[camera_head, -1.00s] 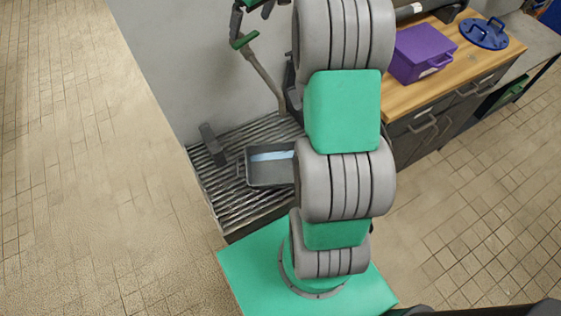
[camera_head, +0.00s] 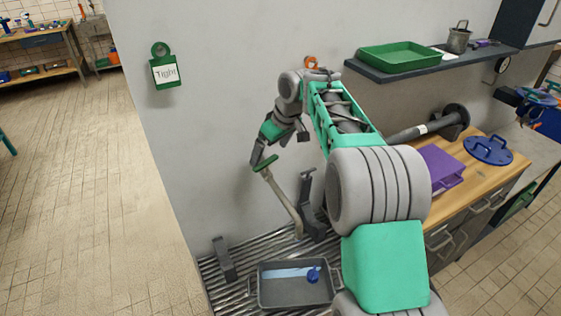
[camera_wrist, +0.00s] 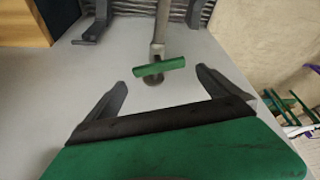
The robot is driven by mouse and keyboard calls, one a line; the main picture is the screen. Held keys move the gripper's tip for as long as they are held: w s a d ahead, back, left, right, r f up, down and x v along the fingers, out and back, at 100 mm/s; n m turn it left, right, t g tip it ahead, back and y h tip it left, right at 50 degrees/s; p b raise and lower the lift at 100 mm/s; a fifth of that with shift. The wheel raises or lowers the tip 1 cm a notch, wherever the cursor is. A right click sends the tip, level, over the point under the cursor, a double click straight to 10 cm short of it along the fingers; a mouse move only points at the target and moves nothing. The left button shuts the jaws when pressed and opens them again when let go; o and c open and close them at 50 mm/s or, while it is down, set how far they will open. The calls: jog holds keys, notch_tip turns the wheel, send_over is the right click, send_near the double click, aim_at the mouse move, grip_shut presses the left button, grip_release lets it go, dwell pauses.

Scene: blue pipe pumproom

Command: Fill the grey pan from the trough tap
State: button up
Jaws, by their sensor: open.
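The grey pan (camera_head: 270,296) sits on the ribbed trough grating (camera_head: 222,291). A pale blue band lies across its inside; I cannot tell if it is water or a reflection. A small blue object (camera_head: 313,275) shows at its right end. The tap (camera_head: 284,203) is a grey pipe at the wall with a green crossbar handle (camera_head: 265,163). My gripper (camera_wrist: 162,83) is open and empty. In the wrist view the green handle (camera_wrist: 158,67) appears between and just beyond the fingertips, with no visible contact.
A dark upright bracket (camera_head: 311,205) stands right of the tap, and a grey block (camera_head: 223,258) on the grating's left. A wooden counter (camera_head: 490,176) holds a purple box (camera_head: 440,168) and blue lid (camera_head: 488,150). A shelf (camera_head: 430,72) with a green tray (camera_head: 400,55) is above. The left floor is clear.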

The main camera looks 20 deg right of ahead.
aim_at(266, 162)
jog(key=p+x, duration=0.1)
jog(key=x, duration=0.6)
jog(key=shift+s+d+f, duration=0.1)
jog(key=shift+d, duration=0.05)
jog(key=c, duration=1.1)
jog(key=shift+n, duration=0.7)
jog(key=shift+g, duration=0.3)
jog(key=o, duration=1.1)
